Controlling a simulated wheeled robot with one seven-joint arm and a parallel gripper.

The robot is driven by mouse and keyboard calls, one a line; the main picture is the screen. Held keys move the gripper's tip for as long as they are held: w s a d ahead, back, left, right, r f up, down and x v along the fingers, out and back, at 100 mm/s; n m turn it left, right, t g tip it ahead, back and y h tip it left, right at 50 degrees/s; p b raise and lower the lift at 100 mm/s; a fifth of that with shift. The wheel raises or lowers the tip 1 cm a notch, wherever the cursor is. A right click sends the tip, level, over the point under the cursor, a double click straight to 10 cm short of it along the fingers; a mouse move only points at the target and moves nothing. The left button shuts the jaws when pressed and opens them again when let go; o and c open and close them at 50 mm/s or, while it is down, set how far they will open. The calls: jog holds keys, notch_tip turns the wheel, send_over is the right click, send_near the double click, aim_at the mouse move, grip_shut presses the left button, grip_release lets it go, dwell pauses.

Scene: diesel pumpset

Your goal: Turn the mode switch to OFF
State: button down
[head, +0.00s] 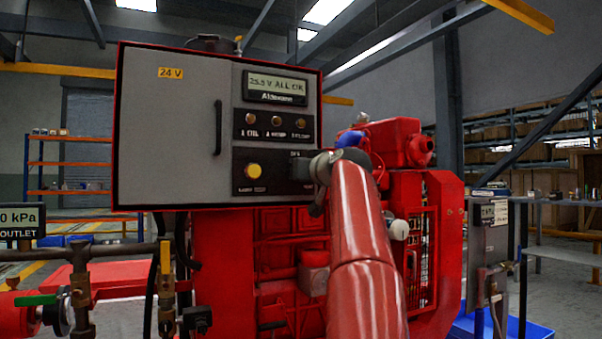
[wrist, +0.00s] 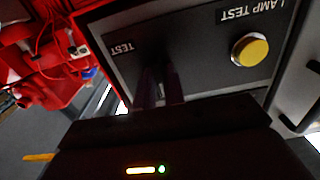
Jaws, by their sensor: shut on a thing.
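The mode switch is on the lower black panel (head: 262,160) of the grey control box; its knob is hidden behind my gripper in the head view. A label that seems to read OFF (head: 295,153) shows just above my gripper (head: 305,168). In the wrist view my gripper (wrist: 160,88) has its two dark fingers close together at the panel face (wrist: 195,45), near a TEST label (wrist: 123,48). It is shut on the switch knob, which is barely visible between the fingers. The switch's pointing direction cannot be told.
A yellow lamp test button (head: 253,171) sits left of my gripper; it also shows in the wrist view (wrist: 250,50). Above are small indicator lamps (head: 276,120) and a display (head: 277,87). The box door has a handle (head: 218,128). The red engine (head: 395,142) stands behind, right.

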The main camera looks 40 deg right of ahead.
jog(key=c, duration=1.5)
grip_release()
jog(key=b+v, duration=0.3)
jog(key=v, duration=0.4)
jog(key=shift+s+a, duration=0.1)
jog(key=shift+s, duration=0.3)
